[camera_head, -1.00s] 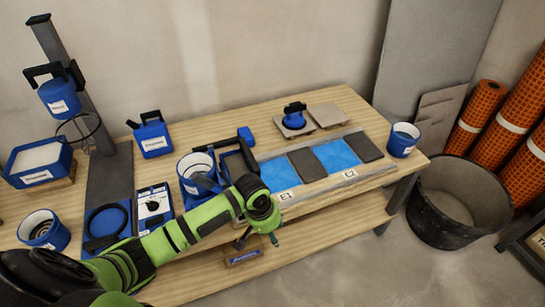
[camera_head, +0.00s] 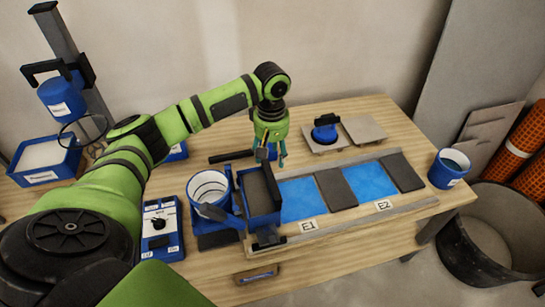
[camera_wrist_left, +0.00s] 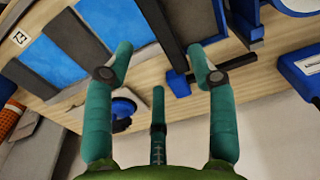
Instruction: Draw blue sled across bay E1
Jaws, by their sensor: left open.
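The blue sled (camera_head: 262,222), a box with a dark grey filling, sits at the left end of the tile frame, just left of bay E1 (camera_head: 298,198). Bay E1 shows a bright blue floor. My left gripper (camera_head: 269,158) is open and points down behind the sled, apart from its box. In the left wrist view the spread fingers (camera_wrist_left: 160,62) hold nothing. A black bar (camera_wrist_left: 215,70) with a blue end lies below them, partly behind the right finger. The sled's grey filling (camera_wrist_left: 188,18) shows at the top. My right gripper is not in view.
Dark tile strips and blue bay E2 (camera_head: 372,182) lie right of E1. A blue suction lifter (camera_head: 325,132) stands on a grey tile behind the bays. A blue bucket (camera_head: 208,190) stands close left of the sled. Another blue cup (camera_head: 447,170) is at the right table end.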

